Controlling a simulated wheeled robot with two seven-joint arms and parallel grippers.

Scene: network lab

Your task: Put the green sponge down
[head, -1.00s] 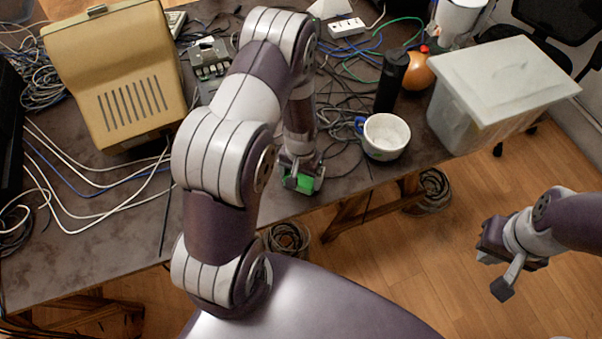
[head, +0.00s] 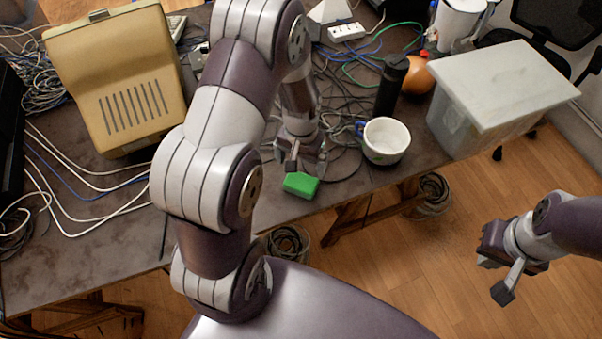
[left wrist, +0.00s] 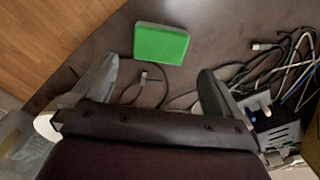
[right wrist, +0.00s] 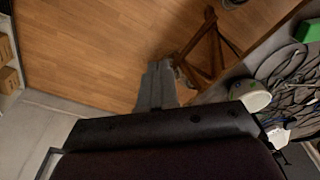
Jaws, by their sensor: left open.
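The green sponge (head: 301,185) lies flat on the dark table near its front edge. It also shows in the left wrist view (left wrist: 161,44), just beyond the fingertips and clear of both. My left gripper (head: 302,163) is open and empty, slightly behind the sponge; its spread fingers show in the left wrist view (left wrist: 155,82). My right gripper (head: 490,258) is off to the right over the floor, with its fingers together (right wrist: 157,85) and nothing between them. The sponge's corner shows at the right wrist view's upper right (right wrist: 308,31).
Cables (head: 340,125) lie around. A beige case (head: 115,80) stands left.

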